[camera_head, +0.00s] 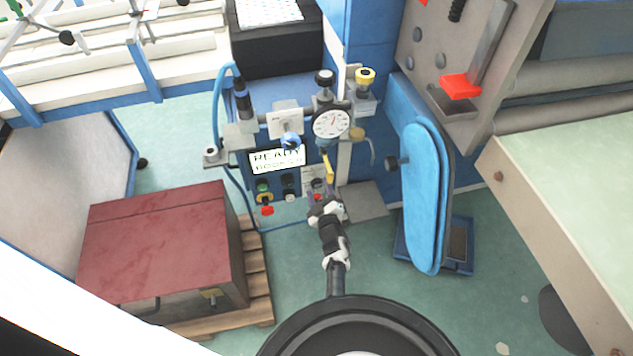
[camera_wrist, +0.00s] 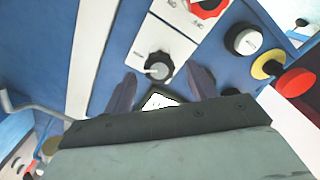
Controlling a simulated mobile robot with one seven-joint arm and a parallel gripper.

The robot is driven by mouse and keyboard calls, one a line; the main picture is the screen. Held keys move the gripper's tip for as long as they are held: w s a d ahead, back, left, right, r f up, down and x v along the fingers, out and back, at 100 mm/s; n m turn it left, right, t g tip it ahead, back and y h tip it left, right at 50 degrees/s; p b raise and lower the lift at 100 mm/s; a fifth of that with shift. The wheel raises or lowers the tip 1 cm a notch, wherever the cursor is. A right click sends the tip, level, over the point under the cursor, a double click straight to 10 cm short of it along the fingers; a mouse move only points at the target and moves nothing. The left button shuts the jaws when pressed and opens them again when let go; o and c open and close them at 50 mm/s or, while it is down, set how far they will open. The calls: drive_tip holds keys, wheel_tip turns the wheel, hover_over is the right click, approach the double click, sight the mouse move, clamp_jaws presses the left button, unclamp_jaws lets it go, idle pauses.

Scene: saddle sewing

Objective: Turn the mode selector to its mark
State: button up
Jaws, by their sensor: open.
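In the wrist view a black rotary knob (camera_wrist: 156,68) with a pale grey pointer bar sits on a white plate on the blue panel. It looks like the mode selector, but its label and mark are too small to read. My gripper (camera_wrist: 163,76) is open, its two dark fingers either side of the knob's lower part, with gaps showing. I cannot tell whether they touch it. In the head view my gripper (camera_head: 324,208) is at the lower right of the panel, hiding part of it.
A red knob (camera_wrist: 207,6) sits above on the panel. A white button (camera_wrist: 244,40), yellow-ringed button (camera_wrist: 267,66) and red button (camera_wrist: 295,82) lie to the right. The head view shows a READY display (camera_head: 277,160), a dial gauge (camera_head: 331,122) and a blue padded board (camera_head: 424,195).

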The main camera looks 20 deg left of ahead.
drive_tip(key=p+v, duration=0.1)
drive_tip(key=v, duration=0.9)
